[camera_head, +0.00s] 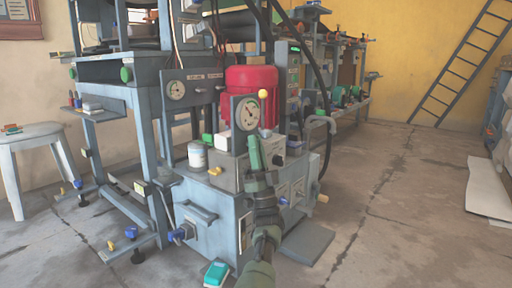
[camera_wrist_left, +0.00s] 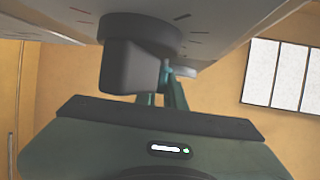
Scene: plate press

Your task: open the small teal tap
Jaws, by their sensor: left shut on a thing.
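In the head view my left arm rises from the bottom centre. Its green left gripper (camera_head: 256,153) is in front of the grey pump box (camera_head: 222,232), close to the black knob (camera_head: 278,160). In the left wrist view the gripper's two narrow fingers (camera_wrist_left: 161,97) are closed together on the small teal tap (camera_wrist_left: 166,72), of which only a sliver shows beside a small grey disc. The tap is hidden behind the gripper in the head view. A large dark knob (camera_wrist_left: 133,68) on a ticked disc is just left of the fingertips. My right gripper is not in view.
A pressure gauge (camera_head: 247,112), a yellow ball knob (camera_head: 263,94) and a red motor (camera_head: 251,84) stand above the pump box. A white jar (camera_head: 198,155) is to the left. A teal-topped item (camera_head: 216,273) lies on the floor. The floor at right is mostly clear.

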